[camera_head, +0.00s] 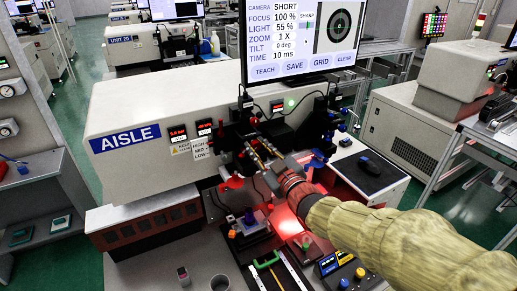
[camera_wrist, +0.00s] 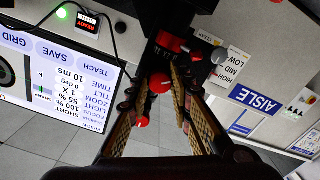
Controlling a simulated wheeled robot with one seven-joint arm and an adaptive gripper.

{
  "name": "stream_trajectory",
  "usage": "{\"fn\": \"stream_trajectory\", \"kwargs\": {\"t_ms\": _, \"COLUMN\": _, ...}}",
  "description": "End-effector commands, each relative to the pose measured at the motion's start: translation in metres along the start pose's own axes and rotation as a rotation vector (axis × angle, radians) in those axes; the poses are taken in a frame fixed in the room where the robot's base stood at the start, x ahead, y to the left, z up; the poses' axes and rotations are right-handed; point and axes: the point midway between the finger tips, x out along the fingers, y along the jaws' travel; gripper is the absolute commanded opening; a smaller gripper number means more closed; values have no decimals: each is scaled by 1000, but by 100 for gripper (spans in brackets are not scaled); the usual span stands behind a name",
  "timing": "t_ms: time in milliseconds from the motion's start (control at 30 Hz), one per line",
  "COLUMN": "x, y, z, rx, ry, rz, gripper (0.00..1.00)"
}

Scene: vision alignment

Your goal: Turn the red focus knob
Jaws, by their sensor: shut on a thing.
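My gripper (camera_wrist: 164,78) reaches up to the camera unit on the machine front, its two textured fingers closing in on a red knob (camera_wrist: 160,84) with a white mark. The fingers are shut on this knob, which shows between their tips in the wrist view. In the head view my gripper (camera_head: 262,158) is at the dark camera mount, and the knob cannot be made out there. The monitor (camera_head: 300,40) reads SHORT, FOCUS 100 %, LIGHT 55 %, ZOOM 1 X, with a SHARP bar and a round target.
The white AISLE machine (camera_head: 160,120) stands left. A dark mouse (camera_head: 370,164) lies on the right shelf. A button box (camera_head: 345,276) stands at the front.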

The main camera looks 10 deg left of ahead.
Motion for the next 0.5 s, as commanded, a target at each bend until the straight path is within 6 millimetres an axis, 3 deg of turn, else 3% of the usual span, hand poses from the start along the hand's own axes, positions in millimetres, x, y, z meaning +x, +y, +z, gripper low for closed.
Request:
{"fn": "stream_trajectory", "kwargs": {"t_ms": 333, "x": 0, "y": 0, "z": 0, "rx": 1, "ry": 0, "rz": 0, "gripper": 40}}
{"fn": "stream_trajectory", "kwargs": {"t_ms": 500, "x": 0, "y": 0, "z": 0, "rx": 1, "ry": 1, "rz": 0, "gripper": 41}}
